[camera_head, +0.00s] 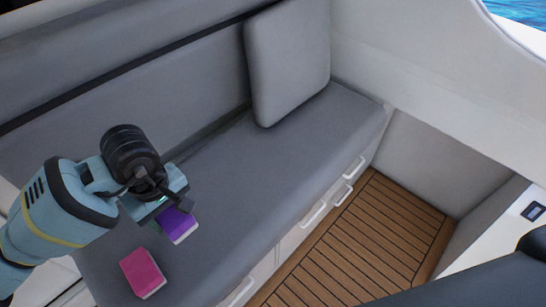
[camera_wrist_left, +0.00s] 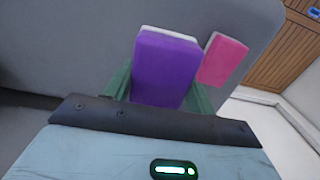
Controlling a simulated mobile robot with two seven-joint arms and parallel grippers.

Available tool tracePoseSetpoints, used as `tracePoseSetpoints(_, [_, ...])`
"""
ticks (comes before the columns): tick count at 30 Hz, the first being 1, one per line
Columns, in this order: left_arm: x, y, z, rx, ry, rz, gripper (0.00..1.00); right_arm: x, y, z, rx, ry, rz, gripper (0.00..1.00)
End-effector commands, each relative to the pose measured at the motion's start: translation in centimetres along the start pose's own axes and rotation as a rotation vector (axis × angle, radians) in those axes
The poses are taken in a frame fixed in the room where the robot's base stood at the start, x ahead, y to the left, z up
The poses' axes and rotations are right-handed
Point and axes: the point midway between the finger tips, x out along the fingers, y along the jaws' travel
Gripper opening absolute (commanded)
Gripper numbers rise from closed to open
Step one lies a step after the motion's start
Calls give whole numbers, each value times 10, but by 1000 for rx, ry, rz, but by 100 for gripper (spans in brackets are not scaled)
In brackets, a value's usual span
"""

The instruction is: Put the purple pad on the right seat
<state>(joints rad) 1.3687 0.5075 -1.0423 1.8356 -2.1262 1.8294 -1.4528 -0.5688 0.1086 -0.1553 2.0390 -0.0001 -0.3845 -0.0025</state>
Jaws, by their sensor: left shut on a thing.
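The purple pad (camera_head: 178,224) is a small block with a white underside, at the lower left of the grey bench seat (camera_head: 235,165) in the head view. My left gripper (camera_head: 165,208) is over it and shut on it. In the left wrist view the purple pad (camera_wrist_left: 165,70) sits between the two green fingers of the left gripper (camera_wrist_left: 160,92). Whether the pad touches the seat or hangs just above it I cannot tell. My right gripper is not in view.
A pink pad (camera_head: 143,272) lies on the seat near its front edge, close to the purple one; it also shows in the wrist view (camera_wrist_left: 223,60). A grey cushion (camera_head: 288,60) leans at the far end. The seat between is clear. A slatted wooden floor (camera_head: 360,245) lies below.

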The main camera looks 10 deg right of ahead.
Motion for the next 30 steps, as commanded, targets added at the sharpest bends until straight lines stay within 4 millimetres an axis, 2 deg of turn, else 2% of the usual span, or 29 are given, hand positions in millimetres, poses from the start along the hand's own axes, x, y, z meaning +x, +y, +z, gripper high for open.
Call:
tracePoseSetpoints(14, [4,-1,2,5,0,-5,37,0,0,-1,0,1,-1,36])
tracePoseSetpoints(17, [14,-1,2,3,-3,-6,37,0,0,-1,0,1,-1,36])
tracePoseSetpoints(24, [54,-1,2,4,-2,-6,37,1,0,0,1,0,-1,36])
tracePoseSetpoints(30, [65,-1,1,4,0,-3,37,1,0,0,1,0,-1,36])
